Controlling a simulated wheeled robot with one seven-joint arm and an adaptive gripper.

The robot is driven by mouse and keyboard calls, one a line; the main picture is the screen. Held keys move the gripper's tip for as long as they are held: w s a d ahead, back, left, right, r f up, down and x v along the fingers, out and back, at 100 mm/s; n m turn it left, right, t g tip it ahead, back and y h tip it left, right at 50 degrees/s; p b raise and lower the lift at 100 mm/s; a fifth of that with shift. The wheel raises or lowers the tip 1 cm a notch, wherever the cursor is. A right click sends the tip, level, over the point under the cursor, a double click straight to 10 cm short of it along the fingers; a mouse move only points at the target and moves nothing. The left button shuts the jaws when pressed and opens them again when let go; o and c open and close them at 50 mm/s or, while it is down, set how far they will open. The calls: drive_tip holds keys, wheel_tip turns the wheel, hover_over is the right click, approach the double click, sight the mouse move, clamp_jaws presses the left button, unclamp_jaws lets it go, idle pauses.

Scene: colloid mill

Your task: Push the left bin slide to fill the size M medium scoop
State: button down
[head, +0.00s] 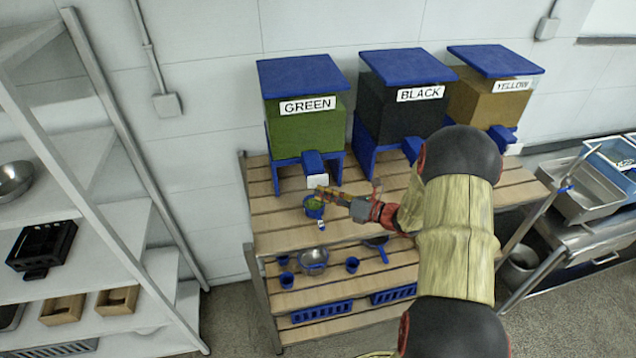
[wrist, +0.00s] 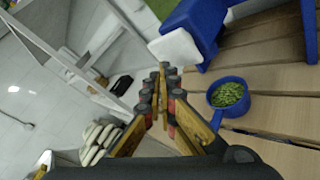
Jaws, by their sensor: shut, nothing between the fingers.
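The left bin (head: 305,115) is labelled GREEN and stands on blue legs at the back of the wooden table. Its white slide (head: 318,182) sticks out in front below the blue spout (head: 313,162); the slide also shows in the wrist view (wrist: 176,47). A blue scoop (head: 314,206) with green contents stands on the table below the slide; it also shows in the wrist view (wrist: 228,96). No size mark is readable. My gripper (head: 328,193) is shut and empty, close to the slide and just above the scoop. I cannot tell whether it touches the slide.
The BLACK bin (head: 405,115) and YELLOW bin (head: 490,105) stand to the right. The lower shelf holds a metal bowl (head: 313,261), blue cups and a blue-handled pan (head: 377,243). A grey shelf rack (head: 120,230) stands left. The table's front left part is clear.

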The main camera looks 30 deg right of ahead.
drive_tip(key=shift+w, duration=0.2)
idle(0.6)
drive_tip(key=shift+w+d, duration=0.15)
drive_tip(key=shift+w, duration=0.05)
drive_tip(key=shift+w+d+r, duration=0.1)
drive_tip(key=shift+w+d, duration=0.15)
drive_tip(key=shift+w, duration=0.7)
idle(1.2)
drive_tip(key=shift+s, duration=0.15)
drive_tip(key=shift+s+a, duration=0.2)
drive_tip(key=shift+s, duration=0.4)
drive_tip(key=shift+s+a, duration=0.2)
drive_tip(key=shift+s, duration=0.4)
drive_tip(key=s, duration=0.2)
drive_tip(key=s+a+p, duration=0.1)
drive_tip(key=s, duration=0.1)
drive_tip(key=shift+s+a, duration=0.2)
drive_tip(key=shift+s, duration=0.2)
idle(0.6)
